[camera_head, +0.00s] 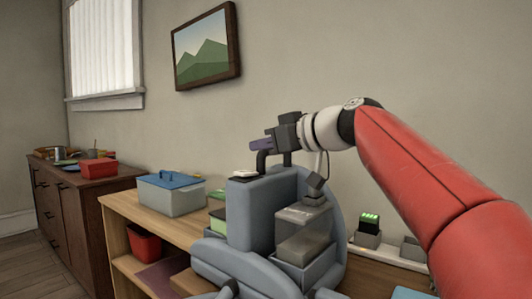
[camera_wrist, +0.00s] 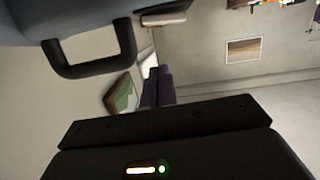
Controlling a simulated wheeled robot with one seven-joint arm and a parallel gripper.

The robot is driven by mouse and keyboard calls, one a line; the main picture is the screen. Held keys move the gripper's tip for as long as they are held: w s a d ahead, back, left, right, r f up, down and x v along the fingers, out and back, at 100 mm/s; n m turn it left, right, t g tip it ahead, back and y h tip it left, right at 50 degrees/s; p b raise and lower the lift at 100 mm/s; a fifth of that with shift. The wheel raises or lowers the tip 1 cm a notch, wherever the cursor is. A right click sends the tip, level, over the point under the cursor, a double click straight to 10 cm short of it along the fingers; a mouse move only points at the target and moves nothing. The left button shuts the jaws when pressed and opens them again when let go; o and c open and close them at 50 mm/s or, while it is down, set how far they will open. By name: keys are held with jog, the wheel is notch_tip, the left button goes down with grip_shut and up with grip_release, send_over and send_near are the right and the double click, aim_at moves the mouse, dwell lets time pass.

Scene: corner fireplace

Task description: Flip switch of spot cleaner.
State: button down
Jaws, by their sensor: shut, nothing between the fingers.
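The spot cleaner (camera_head: 252,212) is a grey-blue machine with clear tanks, upright on the wooden shelf unit. A black loop handle (camera_head: 263,160) rises from its top; in the wrist view the handle (camera_wrist: 127,50) is at the upper left. A small pale piece (camera_head: 245,174) shows at the left of its top; I cannot tell whether it is the switch. My gripper (camera_head: 261,144), with purple fingertips, is above the machine near the handle, pointing left. In the wrist view my gripper (camera_wrist: 157,86) is shut and empty. Contact with the handle cannot be told.
A grey bin with a blue lid (camera_head: 170,194) stands left of the cleaner on the shelf unit (camera_head: 122,205). A dark cabinet (camera_head: 95,188) carries a red box (camera_head: 98,168). A charger-like block with green lights (camera_head: 369,228) is at the right. A framed picture (camera_head: 205,48) hangs behind.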

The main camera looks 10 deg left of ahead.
jog(key=b+v, duration=0.1)
jog(key=v, duration=0.9)
jog(key=shift+w+f+b, duration=0.15)
jog(key=shift+w+b, duration=0.05)
jog(key=shift+b, duration=0.15)
